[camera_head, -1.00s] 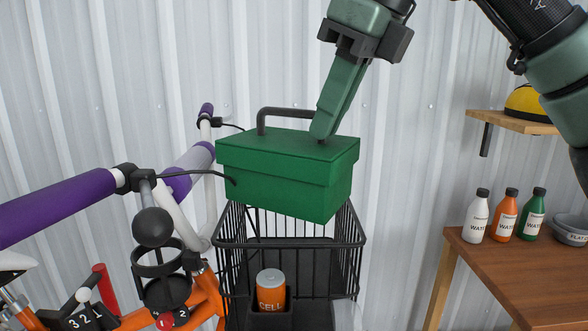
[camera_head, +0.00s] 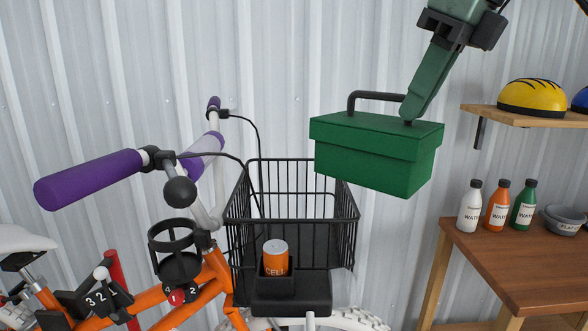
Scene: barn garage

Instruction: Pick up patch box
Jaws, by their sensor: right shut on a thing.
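The patch box is most likely the green lidded box (camera_head: 375,155) with a dark bar handle, in the head view right of centre. My right gripper (camera_head: 413,110) comes down from the top right and is shut on the box's handle at its right end. The box hangs in the air, slightly tilted, to the upper right of the bicycle's black wire basket (camera_head: 290,215). My left gripper is not in view.
An orange CELL cylinder (camera_head: 275,257) sits in a black holder at the basket's front. The bicycle's purple grip (camera_head: 90,179) is at left. A wooden table (camera_head: 520,260) at right bears several bottles and a grey bowl (camera_head: 565,220). A shelf above holds a yellow helmet (camera_head: 533,97).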

